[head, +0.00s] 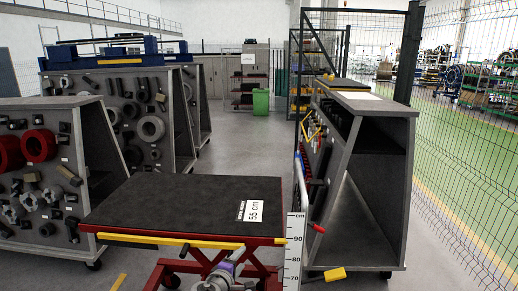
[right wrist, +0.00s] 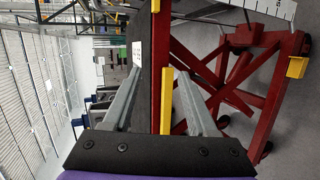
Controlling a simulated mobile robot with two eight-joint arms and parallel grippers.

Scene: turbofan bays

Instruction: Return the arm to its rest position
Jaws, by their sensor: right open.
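My right gripper (head: 234,258) shows at the bottom of the head view, low in front of the red lift table (head: 160,205), partly cut off by the frame. In the right wrist view its two grey fingers (right wrist: 160,75) stand wide apart and hold nothing. The table's red edge and a yellow bar (right wrist: 167,100) show in the gap between the fingers; I cannot tell how far beyond the fingertips they are. My left gripper is in neither view.
The table's dark top is bare except for a "55 cm" label (head: 251,210). A white height scale (head: 294,250) stands at its right corner. Grey part racks (head: 82,125) stand left, a grey shelf unit (head: 375,105) right. A green bin (head: 261,101) stands at the aisle's far end.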

